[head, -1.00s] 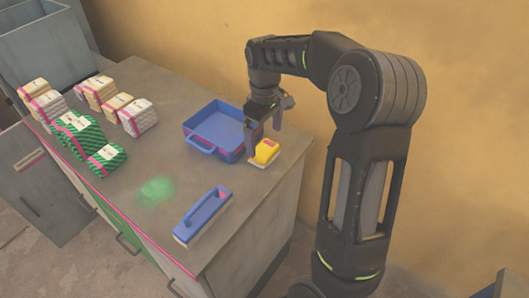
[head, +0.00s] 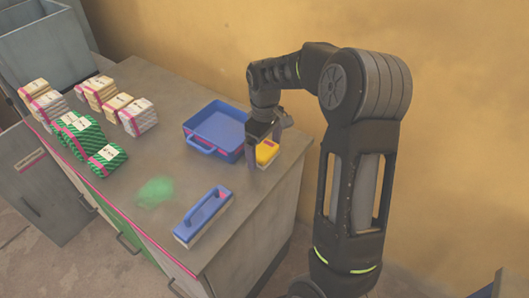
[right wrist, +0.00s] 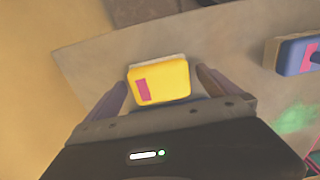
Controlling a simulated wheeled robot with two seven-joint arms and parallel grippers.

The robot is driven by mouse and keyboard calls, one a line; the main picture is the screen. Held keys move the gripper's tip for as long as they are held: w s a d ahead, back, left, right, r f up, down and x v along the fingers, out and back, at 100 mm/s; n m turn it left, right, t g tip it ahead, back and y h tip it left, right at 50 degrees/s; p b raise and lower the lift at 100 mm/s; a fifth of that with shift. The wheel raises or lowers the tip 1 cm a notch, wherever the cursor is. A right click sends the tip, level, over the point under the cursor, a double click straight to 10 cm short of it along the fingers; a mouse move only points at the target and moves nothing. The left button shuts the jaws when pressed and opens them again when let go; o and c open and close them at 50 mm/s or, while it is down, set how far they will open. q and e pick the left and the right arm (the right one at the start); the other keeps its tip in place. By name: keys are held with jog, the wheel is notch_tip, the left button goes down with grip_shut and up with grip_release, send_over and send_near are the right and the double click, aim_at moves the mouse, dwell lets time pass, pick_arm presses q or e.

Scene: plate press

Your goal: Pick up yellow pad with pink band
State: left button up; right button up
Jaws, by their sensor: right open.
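The yellow pad with a pink band (head: 266,152) lies on the right part of the table top, just right of the blue tray. In the right wrist view the pad (right wrist: 160,82) shows between the two fingers, with a pale layer along its far edge. My right gripper (head: 267,158) is open, with one finger on either side of the pad. In the right wrist view the gripper (right wrist: 162,92) shows a gap between each finger and the pad. Part of the pad is hidden by the gripper in the head view. My left gripper is out of view.
A blue tray (head: 190,135) stands close to the left of the right gripper. A blue-handled block (head: 203,215) lies near the front edge, by a green smudge (head: 155,191). Green packs (head: 80,137) and pale packs (head: 138,117) stand at the left. A yellow wall (head: 220,45) rises behind.

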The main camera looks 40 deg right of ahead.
jog(key=shift+c, duration=0.2)
jog(key=c, duration=1.3)
